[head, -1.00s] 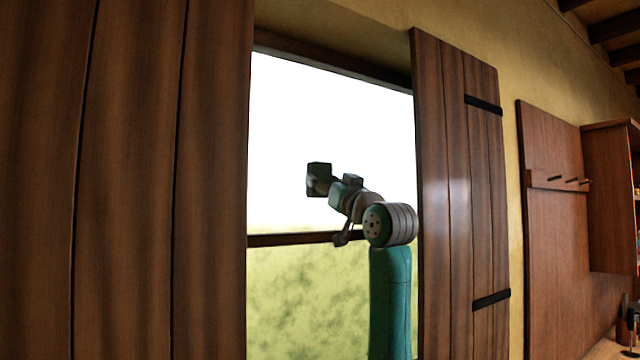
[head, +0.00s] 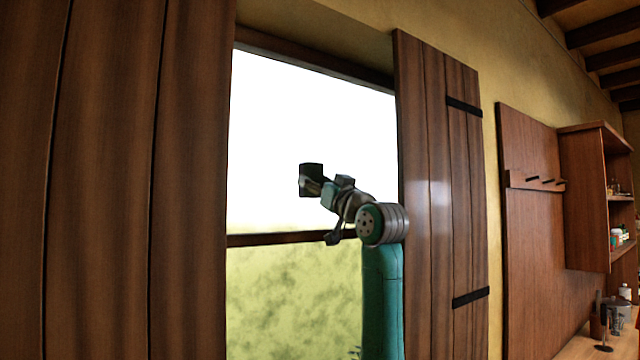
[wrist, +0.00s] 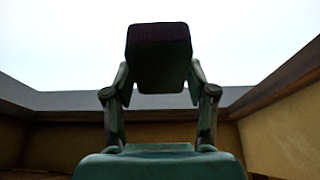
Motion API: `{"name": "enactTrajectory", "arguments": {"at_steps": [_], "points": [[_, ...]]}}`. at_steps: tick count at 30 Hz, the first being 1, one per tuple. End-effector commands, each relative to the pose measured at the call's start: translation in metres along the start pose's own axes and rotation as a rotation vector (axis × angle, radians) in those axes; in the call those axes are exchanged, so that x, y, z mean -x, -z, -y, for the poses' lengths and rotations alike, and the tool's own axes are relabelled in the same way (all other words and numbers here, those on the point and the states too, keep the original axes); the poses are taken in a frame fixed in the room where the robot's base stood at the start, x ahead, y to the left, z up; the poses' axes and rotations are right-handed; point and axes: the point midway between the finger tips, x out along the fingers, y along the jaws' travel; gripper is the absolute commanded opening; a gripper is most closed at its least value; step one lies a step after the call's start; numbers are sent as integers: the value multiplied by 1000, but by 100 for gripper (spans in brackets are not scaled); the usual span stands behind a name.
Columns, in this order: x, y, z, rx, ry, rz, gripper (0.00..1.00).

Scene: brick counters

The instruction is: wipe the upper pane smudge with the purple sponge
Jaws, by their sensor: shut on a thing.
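My gripper (head: 312,187) is raised in front of the upper window pane (head: 290,110), above the dark crossbar. It is shut on a dark block, the purple sponge (head: 311,171), which looks almost black against the light. In the wrist view the sponge (wrist: 160,50) sits between the two fingers of my gripper (wrist: 160,85), with a faint purplish tint on its upper part. The pane is very bright and I see no smudge on it. Whether the sponge touches the pane I cannot tell.
Brown wooden shutters flank the window, a wide left one (head: 110,180) and a right one (head: 425,180) close behind my arm. The crossbar (head: 275,239) divides the panes. At the right are a peg board (head: 545,220), a wall shelf (head: 585,200) and a counter with small items.

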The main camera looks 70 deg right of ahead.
Motion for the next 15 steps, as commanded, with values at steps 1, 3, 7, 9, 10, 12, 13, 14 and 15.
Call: {"name": "enactTrajectory", "arguments": {"at_steps": [1,3,7,9,10,12,13,14,15], "points": [[0,-1,6,-2,4,2,28],[0,-1,12,-2,4,2,28],[0,0,21,-3,4,1,28],[1,0,25,-2,3,0,28],[1,0,26,-2,3,0,28],[1,0,27,-2,2,0,28],[1,0,28,-2,2,0,28],[1,0,28,-1,2,0,28],[1,0,30,-1,3,0,28]]}}
